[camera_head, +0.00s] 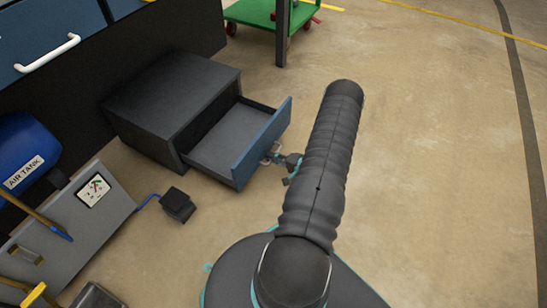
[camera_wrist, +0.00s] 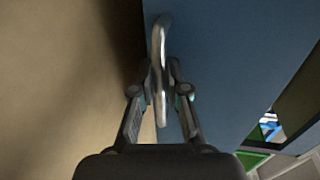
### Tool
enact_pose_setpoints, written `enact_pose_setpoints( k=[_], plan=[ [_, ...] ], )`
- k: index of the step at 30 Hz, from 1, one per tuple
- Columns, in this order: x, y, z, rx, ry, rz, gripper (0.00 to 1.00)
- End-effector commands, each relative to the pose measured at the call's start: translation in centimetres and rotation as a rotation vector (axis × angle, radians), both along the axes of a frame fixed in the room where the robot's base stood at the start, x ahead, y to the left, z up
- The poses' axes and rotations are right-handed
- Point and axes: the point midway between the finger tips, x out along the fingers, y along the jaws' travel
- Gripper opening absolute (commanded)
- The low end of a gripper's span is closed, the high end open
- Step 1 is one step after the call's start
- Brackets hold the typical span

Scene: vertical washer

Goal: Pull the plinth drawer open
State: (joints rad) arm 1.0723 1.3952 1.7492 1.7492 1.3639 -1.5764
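The plinth drawer (camera_head: 262,146) has a blue front and stands well out of its dark low cabinet (camera_head: 172,98), its empty grey inside showing. Its metal bar handle (camera_wrist: 159,35) is on the blue front, which fills the right of the wrist view. My gripper (camera_head: 275,157) is at the handle on the outer side of the front, partly hidden by my arm in the head view. In the wrist view my gripper (camera_wrist: 162,68) has one finger on each side of the bar, closed against it.
A small black box (camera_head: 178,205) with a blue cable sits on the floor left of the drawer. A blue air tank (camera_head: 25,155) and a grey panel (camera_head: 70,235) stand further left. A green cart (camera_head: 262,14) is at the back. The floor to the right is clear.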

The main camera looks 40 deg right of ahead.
Motion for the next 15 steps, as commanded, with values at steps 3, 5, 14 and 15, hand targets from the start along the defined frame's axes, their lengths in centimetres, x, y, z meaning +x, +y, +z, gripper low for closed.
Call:
enact_pose_setpoints(
  k=[3,5,14,15],
  plan=[
    [-0.02,-0.05,0.00,0.000,0.000,-0.001,0.37],
    [-0.03,-0.06,-0.01,0.001,0.000,-0.002,0.37],
    [-0.56,-0.32,0.10,0.000,0.000,-0.004,0.37],
    [-0.92,-0.45,0.18,0.000,0.000,-0.004,0.37]
  ],
)
